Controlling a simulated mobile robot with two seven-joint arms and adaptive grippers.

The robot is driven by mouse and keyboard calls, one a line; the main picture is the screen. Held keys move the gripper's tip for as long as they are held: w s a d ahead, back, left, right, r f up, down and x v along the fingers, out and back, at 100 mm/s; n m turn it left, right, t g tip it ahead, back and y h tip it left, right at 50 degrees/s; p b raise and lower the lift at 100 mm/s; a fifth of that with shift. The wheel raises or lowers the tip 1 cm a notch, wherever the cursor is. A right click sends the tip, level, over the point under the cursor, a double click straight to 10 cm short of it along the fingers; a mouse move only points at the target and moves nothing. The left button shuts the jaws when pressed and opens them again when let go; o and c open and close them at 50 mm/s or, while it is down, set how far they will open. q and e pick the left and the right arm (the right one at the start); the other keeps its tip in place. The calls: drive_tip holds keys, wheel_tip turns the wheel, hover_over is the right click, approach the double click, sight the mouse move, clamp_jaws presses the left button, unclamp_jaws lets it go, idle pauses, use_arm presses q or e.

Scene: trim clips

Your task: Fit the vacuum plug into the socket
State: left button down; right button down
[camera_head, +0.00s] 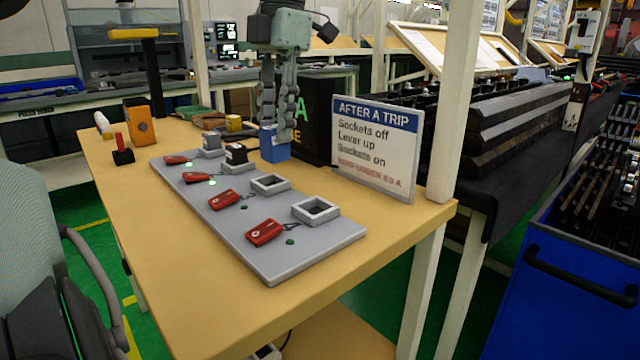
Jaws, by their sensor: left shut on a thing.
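My left gripper (277,133) comes down from the top of the picture with its fingers shut on a blue plug (276,150). The plug hangs behind the grey socket board (300,262), close to the third socket (270,184) and apart from it. The third and fourth sockets (316,209) are open square frames with nothing in them. The first socket holds a grey plug (211,142) and the second a dark plug (236,153). The underside of the blue plug and any cord on it are hidden. My right gripper is not in view.
Red switches (263,232) line the board's near side; the two far lamps glow green, the two near ones are dark. The wooden table (190,290) is clear in front of the board.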

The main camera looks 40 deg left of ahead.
use_arm(q)
drive_tip(key=d+f, duration=0.2)
drive_tip(key=w+d+f, duration=0.1)
drive_tip(key=d+f, duration=0.1)
drive_tip(key=f, duration=0.1)
drive_tip(key=d+f, duration=0.2)
drive_tip(key=f, duration=0.1)
drive_tip(key=shift+w+d, duration=0.35)
drive_tip(key=shift+d, duration=0.05)
drive_tip(key=shift+f, duration=0.2)
drive_tip(key=c, duration=1.3)
unclamp_jaws()
drive_tip(key=shift+f, duration=0.15)
drive_tip(key=shift+o, duration=0.8)
drive_tip(key=shift+a, duration=0.1)
drive_tip(key=shift+r, duration=0.2)
